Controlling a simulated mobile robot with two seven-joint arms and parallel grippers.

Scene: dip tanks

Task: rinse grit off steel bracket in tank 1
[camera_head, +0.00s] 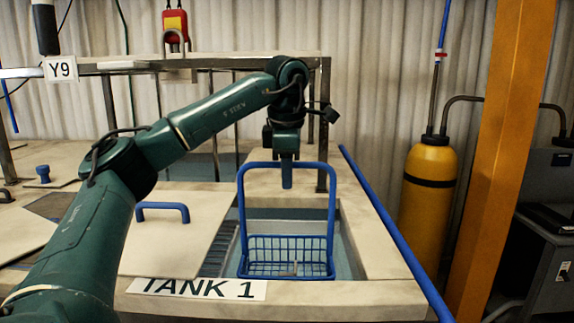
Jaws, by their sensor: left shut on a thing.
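My left gripper (287,172) points down and is shut on the top bar of the tall handle of a blue wire basket (262,243). The basket hangs upright in the opening of tank 1 (340,291), whose front rim bears a "TANK 1" label (197,288). A small pale grey piece (291,269), perhaps the steel bracket, shows low in the basket behind the wires. I cannot make out grit on it, or how deep the basket sits in any liquid. My right gripper is out of view.
A pale lid (165,245) with a blue handle (163,206) lies left of the opening. A metal rack frame (325,130) stands behind. A blue rail (393,232) runs along the right edge. A yellow cylinder (429,200) and orange post (505,150) stand at the right.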

